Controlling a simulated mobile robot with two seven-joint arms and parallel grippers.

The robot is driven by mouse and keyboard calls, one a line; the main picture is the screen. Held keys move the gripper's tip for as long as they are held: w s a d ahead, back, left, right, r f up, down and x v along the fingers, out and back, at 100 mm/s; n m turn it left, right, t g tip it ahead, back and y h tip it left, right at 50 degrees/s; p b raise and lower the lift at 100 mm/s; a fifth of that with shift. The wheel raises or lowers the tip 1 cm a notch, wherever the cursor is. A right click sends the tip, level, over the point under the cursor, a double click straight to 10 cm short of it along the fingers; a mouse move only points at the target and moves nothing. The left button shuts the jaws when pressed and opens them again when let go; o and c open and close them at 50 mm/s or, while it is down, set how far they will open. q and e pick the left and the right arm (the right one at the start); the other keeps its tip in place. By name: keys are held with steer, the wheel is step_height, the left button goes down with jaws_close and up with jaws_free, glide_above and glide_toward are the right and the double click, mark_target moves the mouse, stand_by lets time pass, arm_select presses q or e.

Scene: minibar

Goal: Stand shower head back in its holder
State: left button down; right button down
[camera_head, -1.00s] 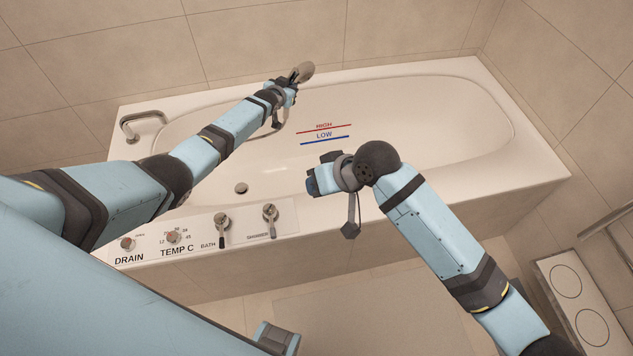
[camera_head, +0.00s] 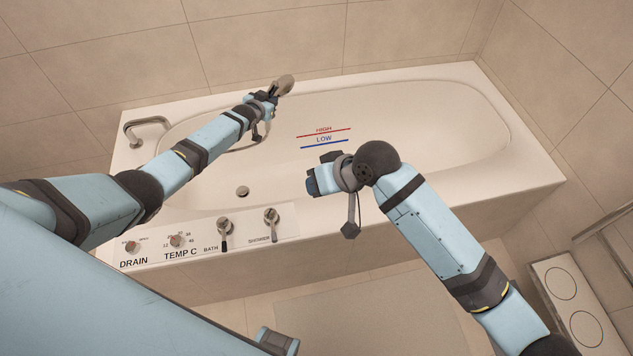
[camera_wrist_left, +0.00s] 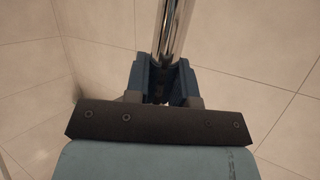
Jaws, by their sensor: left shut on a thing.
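The shower head (camera_head: 284,85) shows as a grey-brown head at the tip of my left gripper (camera_head: 264,98), over the far side of the bathtub. In the left wrist view its shiny metal handle (camera_wrist_left: 174,28) runs up from between the blue fingers of my left gripper (camera_wrist_left: 163,80), which is shut on it. A hose (camera_head: 245,149) hangs from there down into the tub. My right gripper (camera_head: 314,181) is over the near part of the tub, apart from the shower head; its fingertips are too hidden to tell their state. I cannot make out the holder in these views.
The white bathtub (camera_head: 430,150) has a faucet (camera_head: 148,127) at its left end. A control panel (camera_head: 195,237) with several knobs is on the near left rim. Tiled walls close off the back and right. A white unit with round outlines (camera_head: 562,290) stands at lower right.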

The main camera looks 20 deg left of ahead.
arm_select(q)
steer(key=shift+s+a, duration=0.1)
steer(key=s+a+p, duration=0.2)
steer(key=s+a, duration=0.2)
steer(key=s, duration=0.1)
steer(key=shift+a, duration=0.25)
stand_by(0.4)
steer(key=s+a+p, duration=0.1)
steer(key=s+a, duration=0.3)
steer(key=s, duration=0.1)
steer(key=shift+a, duration=0.4)
steer(key=shift+s, duration=0.15)
steer(key=s+a+p, duration=0.1)
steer(key=s+a, duration=0.3)
steer(key=s, duration=0.1)
steer(key=shift+a, duration=0.35)
stand_by(0.3)
